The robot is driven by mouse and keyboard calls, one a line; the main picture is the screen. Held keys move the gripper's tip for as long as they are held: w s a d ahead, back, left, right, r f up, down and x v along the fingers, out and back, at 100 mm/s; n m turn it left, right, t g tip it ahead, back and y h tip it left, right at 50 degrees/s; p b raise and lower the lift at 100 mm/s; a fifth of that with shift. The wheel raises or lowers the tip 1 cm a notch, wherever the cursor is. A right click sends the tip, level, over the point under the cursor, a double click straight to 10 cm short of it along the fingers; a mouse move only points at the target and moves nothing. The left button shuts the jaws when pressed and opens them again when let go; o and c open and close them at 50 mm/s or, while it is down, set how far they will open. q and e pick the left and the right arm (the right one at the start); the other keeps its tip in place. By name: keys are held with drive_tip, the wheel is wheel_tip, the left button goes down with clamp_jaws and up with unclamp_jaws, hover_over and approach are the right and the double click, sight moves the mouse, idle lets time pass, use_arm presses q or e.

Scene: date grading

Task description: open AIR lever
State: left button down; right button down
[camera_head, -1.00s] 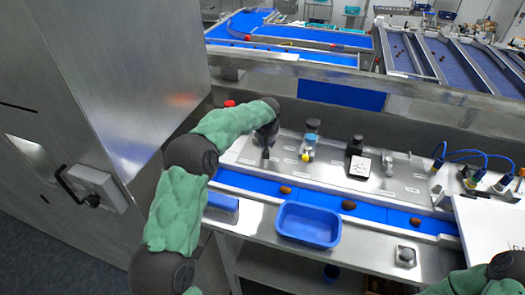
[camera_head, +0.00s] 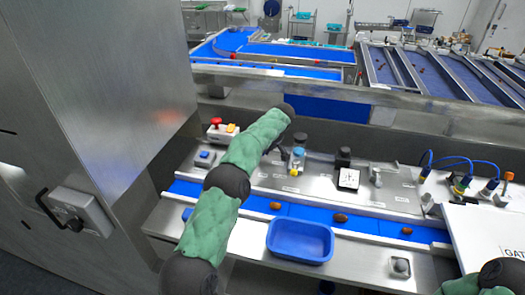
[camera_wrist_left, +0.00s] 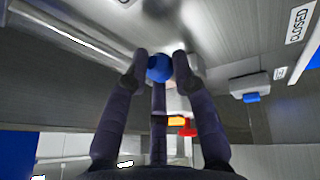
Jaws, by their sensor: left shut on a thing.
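A round blue knob (camera_wrist_left: 158,68) sits between the fingers of my left gripper (camera_wrist_left: 160,66) in the left wrist view. The gripper is shut on it, and a metal panel lies close behind. A CLOSED label (camera_wrist_left: 298,25) is on the panel to the right. In the head view my left gripper (camera_head: 277,145) is low over the back panel, just left of a blue-capped fitting (camera_head: 298,153); the knob is hidden there by the gripper and arm. I cannot read an AIR label. My right gripper is out of view.
A box with a red button (camera_head: 216,121) and a box with a blue button (camera_head: 204,155) stand left of my arm. A black-topped fitting (camera_head: 343,157) is to the right. In front are the blue belt with brown dates and a blue tray (camera_head: 300,258).

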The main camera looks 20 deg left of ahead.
use_arm(q)
drive_tip(key=shift+w, duration=0.1)
idle(0.4)
drive_tip(key=c, duration=1)
unclamp_jaws()
drive_tip(key=v, duration=1.2)
